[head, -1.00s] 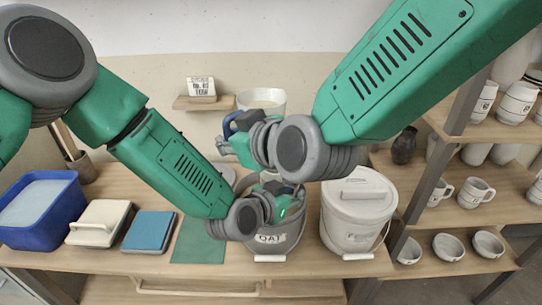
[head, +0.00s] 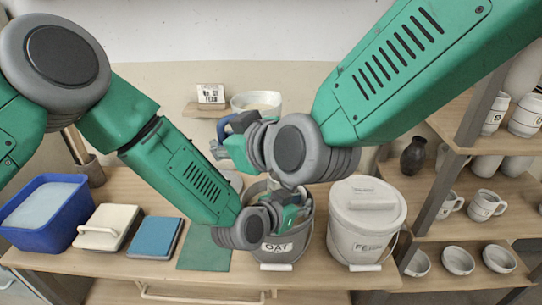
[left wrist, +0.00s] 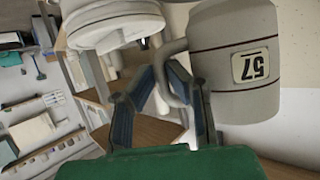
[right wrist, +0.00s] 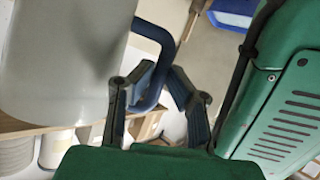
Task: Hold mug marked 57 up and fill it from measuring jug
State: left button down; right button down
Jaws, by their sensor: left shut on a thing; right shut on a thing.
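The mug marked 57 (left wrist: 232,65) is pale grey with brown bands, and its label reads upside down in the left wrist view. My left gripper (left wrist: 163,82) is shut on its handle; in the head view this gripper (head: 288,214) is over the OAT bucket (head: 272,252), and my arms mostly hide the mug. The measuring jug (right wrist: 60,55) is translucent grey with a blue handle (right wrist: 160,42). My right gripper (right wrist: 162,84) is shut on that handle. In the head view the jug (head: 257,102) is behind my right wrist, with pale contents showing at its rim.
A lidded bucket (head: 364,228) stands right of the OAT bucket. A blue tub (head: 45,212), a cream-lidded box (head: 105,228) and a blue block (head: 153,237) are at left. Shelves with mugs (head: 487,205) and bowls (head: 458,261) stand at right. A dark vase (head: 413,156) is behind.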

jog(key=shift+s+a+f+m+g+y, duration=0.1)
jog(key=shift+f+m+g+y, duration=0.25)
jog(key=shift+m, duration=0.25)
jog(key=shift+s+a+f+m+g+y, duration=0.1)
jog(key=shift+f+m+g+y, duration=0.2)
jog(key=shift+m, duration=0.3)
dwell(0.3)
jog(key=shift+s+a, duration=0.1)
